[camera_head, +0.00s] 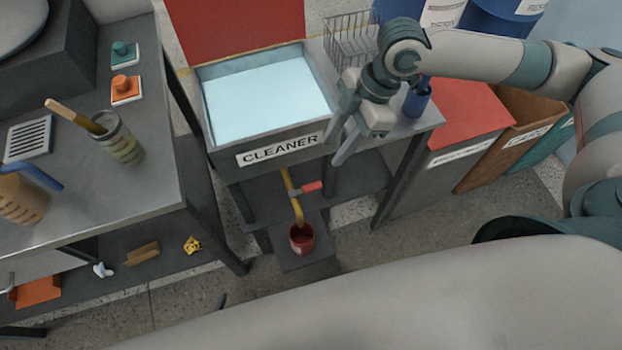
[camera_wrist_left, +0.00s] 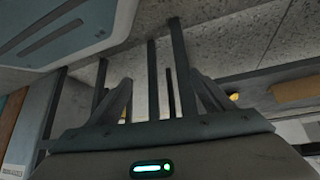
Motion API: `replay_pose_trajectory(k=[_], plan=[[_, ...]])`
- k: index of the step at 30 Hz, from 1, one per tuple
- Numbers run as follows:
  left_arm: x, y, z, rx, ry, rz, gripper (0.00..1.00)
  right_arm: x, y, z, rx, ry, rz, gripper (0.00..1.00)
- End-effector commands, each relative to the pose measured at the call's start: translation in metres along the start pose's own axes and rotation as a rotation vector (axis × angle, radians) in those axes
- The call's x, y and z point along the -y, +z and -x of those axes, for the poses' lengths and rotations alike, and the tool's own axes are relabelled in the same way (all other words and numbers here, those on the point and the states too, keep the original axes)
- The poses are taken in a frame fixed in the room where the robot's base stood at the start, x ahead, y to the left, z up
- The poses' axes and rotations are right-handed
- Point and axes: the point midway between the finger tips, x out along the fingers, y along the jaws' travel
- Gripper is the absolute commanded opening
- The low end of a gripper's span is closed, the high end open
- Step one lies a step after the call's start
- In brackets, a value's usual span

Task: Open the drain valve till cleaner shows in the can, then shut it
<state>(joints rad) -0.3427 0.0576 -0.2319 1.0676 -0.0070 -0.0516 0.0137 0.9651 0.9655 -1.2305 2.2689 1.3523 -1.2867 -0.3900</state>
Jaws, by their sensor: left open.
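The cleaner tank (camera_head: 278,150), labelled CLEANER and holding pale blue liquid, stands at centre in the head view. A yellow drain pipe (camera_head: 291,192) runs down from it. The red valve handle (camera_head: 312,187) sticks out to the right, across the pipe. A red can (camera_head: 301,239) stands under the pipe's end; its inside looks dark, and I see no pale liquid there. My right gripper (camera_head: 331,152) is open and empty by the tank's front right corner, above the handle in the picture. My left gripper (camera_wrist_left: 165,95) shows open and empty in the left wrist view.
A grey workbench (camera_head: 130,200) with a jar and brush (camera_head: 118,140) fills the left. A wire basket (camera_head: 350,40) and a blue bottle (camera_head: 417,98) stand right of the tank. Bins (camera_head: 515,140) stand further right. Dark legs (camera_wrist_left: 180,65) show beyond my left fingers.

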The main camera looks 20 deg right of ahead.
Motion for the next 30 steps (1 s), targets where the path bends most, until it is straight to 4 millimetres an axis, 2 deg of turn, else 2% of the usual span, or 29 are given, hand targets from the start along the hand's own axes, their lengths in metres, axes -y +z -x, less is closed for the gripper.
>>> replay_pose_trajectory(k=[7,18,24,30], plan=[[0.001,0.005,0.002,0.018,-0.001,0.0,0.74,0.001,-0.001,-0.043,-0.001,-0.004,0.0,0.34],[0.007,0.025,0.007,0.068,-0.009,-0.002,0.74,0.001,-0.001,-0.109,0.0,-0.003,0.0,0.34],[0.012,0.035,0.009,0.089,-0.013,-0.005,0.74,0.0,-0.001,-0.134,-0.001,-0.001,0.0,0.34],[0.012,0.039,0.01,0.098,-0.013,-0.005,0.74,0.001,0.0,-0.145,0.0,0.0,0.001,0.34]])
